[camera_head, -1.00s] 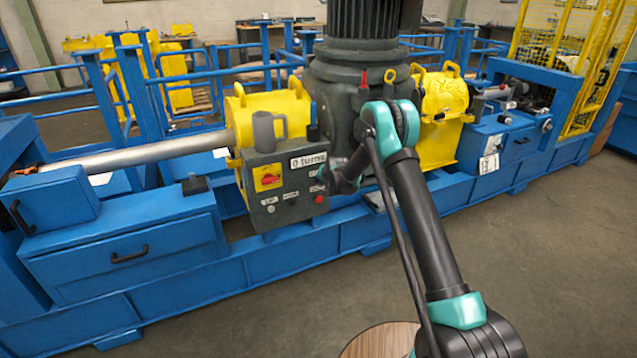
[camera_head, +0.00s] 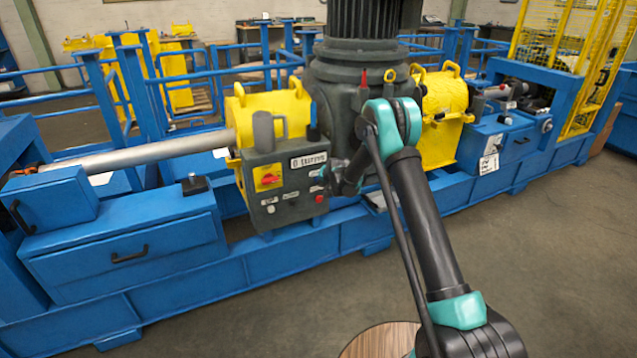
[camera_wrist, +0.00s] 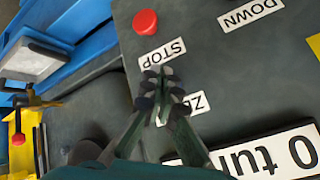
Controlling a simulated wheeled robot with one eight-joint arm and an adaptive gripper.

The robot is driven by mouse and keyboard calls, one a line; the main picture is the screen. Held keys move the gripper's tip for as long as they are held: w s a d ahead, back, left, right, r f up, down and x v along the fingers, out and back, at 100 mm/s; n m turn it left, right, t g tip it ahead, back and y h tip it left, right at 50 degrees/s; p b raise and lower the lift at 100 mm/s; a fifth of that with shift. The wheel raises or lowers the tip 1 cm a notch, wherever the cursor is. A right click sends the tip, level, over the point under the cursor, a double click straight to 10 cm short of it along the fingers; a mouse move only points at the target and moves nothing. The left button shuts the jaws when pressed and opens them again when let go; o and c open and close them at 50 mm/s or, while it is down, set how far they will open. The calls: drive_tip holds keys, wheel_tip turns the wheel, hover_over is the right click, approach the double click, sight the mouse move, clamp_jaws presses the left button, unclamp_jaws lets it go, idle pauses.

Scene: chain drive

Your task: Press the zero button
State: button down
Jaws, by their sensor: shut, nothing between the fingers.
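The grey control box (camera_head: 249,218) stands on the blue machine frame, its front facing me. In the wrist view its panel appears turned over, with a partly covered label (camera_wrist: 200,103) starting "ZE". My gripper (camera_wrist: 166,80) is shut and empty, its fingertips over the panel beside that label. The zero button itself is not visible; the fingers may hide it. I cannot tell whether the tips touch the panel. In the head view my gripper (camera_head: 325,173) is at the box's right side, small and partly hidden by my arm.
A red button (camera_wrist: 145,22) with a STOP label (camera_wrist: 162,53) lies close to the fingertips. A DOWN label (camera_wrist: 250,14) is farther right. The "0 turns" display (camera_wrist: 270,155) is beside the fingers. A yellow plate with a red switch (camera_head: 267,177) is on the panel's left.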

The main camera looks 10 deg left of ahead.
drive_tip(key=shift+s+d, duration=0.25)
drive_tip(key=shift+s, duration=0.05)
drive_tip(key=shift+s+d, duration=0.7)
drive_tip(key=shift+s, duration=0.35)
drive_tip(key=shift+s+d, duration=0.7)
drive_tip(key=shift+s, duration=0.35)
drive_tip(key=s+d+r+n+g+h, duration=0.1)
drive_tip(key=s+d+r, duration=0.7)
drive_tip(key=s+d, duration=0.2)
drive_tip(key=s+d+r+h, duration=0.1)
drive_tip(key=s+d+r, duration=0.7)
drive_tip(key=s+d, duration=0.2)
drive_tip(key=s+d+g, duration=0.1)
drive_tip(key=s+d, duration=0.3)
drive_tip(key=s, duration=0.6)
drive_tip(key=s+d+f+h, duration=0.1)
drive_tip(key=s+d, duration=0.3)
drive_tip(key=s, duration=0.6)
drive_tip(key=s+d+f+g+h, duration=0.1)
drive_tip(key=s+d, duration=0.3)
drive_tip(key=s, duration=0.5)
drive_tip(key=shift+s+f+n+g, duration=0.2)
drive_tip(key=shift+s+n+g, duration=0.1)
drive_tip(key=shift+s+n, duration=0.1)
